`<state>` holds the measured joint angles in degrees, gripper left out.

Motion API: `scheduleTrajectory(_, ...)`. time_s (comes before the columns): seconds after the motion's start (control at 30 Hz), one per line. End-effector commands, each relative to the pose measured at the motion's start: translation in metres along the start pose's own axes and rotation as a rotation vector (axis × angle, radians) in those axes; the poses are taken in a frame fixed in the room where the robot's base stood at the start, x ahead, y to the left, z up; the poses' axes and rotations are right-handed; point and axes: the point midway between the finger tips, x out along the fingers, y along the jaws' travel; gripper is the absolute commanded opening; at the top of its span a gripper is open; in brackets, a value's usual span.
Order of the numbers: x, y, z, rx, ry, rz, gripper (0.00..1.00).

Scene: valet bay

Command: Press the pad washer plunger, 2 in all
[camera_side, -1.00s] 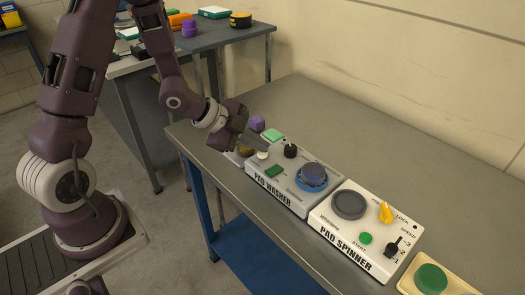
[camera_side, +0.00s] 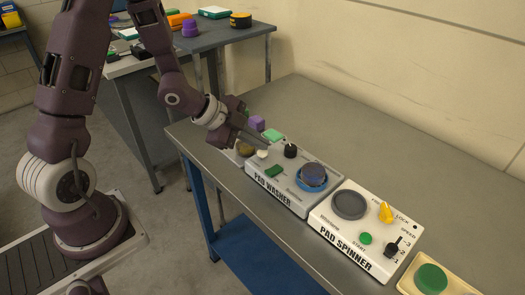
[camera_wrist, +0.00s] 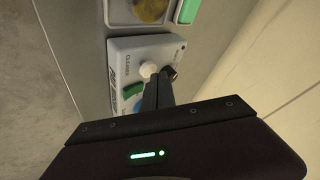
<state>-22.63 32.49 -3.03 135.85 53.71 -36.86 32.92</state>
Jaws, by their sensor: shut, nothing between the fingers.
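The grey pad washer (camera_side: 285,192) stands on the bench in the side view, with a pale round knob (camera_side: 262,154), a black knob (camera_side: 290,151), a green button (camera_side: 275,171) and a blue round pad holder (camera_side: 312,184) with a dark pad (camera_side: 313,172). I cannot tell for certain which part is the plunger; the pale knob looks like it. My gripper (camera_side: 266,146) is shut and empty, its tips just above the pale knob. In the wrist view the fingers (camera_wrist: 158,80) cover part of the washer, with the pale knob (camera_wrist: 148,70) and black knob (camera_wrist: 169,72) beside them.
The white pad spinner (camera_side: 345,228) is right of the washer, then a yellow tray (camera_side: 407,284) with a green pad (camera_side: 431,279). A purple block (camera_side: 257,123) and a mint-green block (camera_side: 272,135) lie behind the washer. The bench is clear toward the wall.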

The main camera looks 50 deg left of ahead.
Motion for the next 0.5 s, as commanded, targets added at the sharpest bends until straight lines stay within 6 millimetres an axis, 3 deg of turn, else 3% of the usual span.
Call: scheduleTrajectory(0.5,-0.0072,-0.0058,-0.0052,0.001,0.001,-0.003,0.00)
